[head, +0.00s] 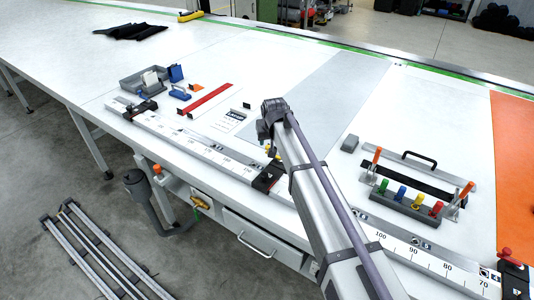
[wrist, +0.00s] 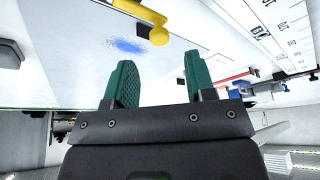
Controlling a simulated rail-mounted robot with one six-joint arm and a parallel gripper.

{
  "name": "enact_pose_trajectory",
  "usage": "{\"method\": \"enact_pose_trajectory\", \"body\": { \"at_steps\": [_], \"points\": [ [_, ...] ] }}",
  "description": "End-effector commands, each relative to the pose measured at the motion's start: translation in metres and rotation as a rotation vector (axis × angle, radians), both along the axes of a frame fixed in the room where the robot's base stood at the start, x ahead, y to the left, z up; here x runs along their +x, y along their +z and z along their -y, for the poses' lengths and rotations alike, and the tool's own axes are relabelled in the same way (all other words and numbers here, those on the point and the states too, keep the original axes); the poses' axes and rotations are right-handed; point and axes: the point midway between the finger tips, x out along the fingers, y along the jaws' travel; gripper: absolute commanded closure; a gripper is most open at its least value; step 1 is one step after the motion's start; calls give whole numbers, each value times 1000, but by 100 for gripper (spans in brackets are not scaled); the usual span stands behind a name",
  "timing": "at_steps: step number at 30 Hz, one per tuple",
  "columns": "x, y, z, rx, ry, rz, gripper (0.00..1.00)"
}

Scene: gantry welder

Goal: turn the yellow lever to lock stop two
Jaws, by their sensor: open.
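The yellow lever (wrist: 150,22) shows at the top of the wrist view, a bar ending in a round knob, against a pale surface. My gripper (wrist: 158,62) has two green fingers standing apart with nothing between them. The knob appears just beyond the fingertips, in line with the gap; I see no contact. In the head view my gripper (head: 266,132) hangs near the middle black stop block (head: 268,176) on the scale rail, and my arm hides part of that area. I cannot read which stop is number two, nor tell whether the lever is locked.
The scale rail (head: 205,152) runs along the table's front edge, with another black block (head: 141,108) at its left. A grey bin (head: 146,80) and a red strip (head: 208,98) lie behind it. A rack with coloured knobs (head: 408,204) stands right of my arm.

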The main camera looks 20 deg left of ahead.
Motion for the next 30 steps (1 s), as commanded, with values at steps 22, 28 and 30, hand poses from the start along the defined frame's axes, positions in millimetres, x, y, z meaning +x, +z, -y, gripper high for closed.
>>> {"method": "enact_pose_trajectory", "body": {
  "at_steps": [22,28,30],
  "points": [
    [20,-57,-12,-1,0,-1,68],
    [20,-57,-12,-1,0,-1,87],
    [20,-57,-12,-1,0,-1,94]
  ]
}}
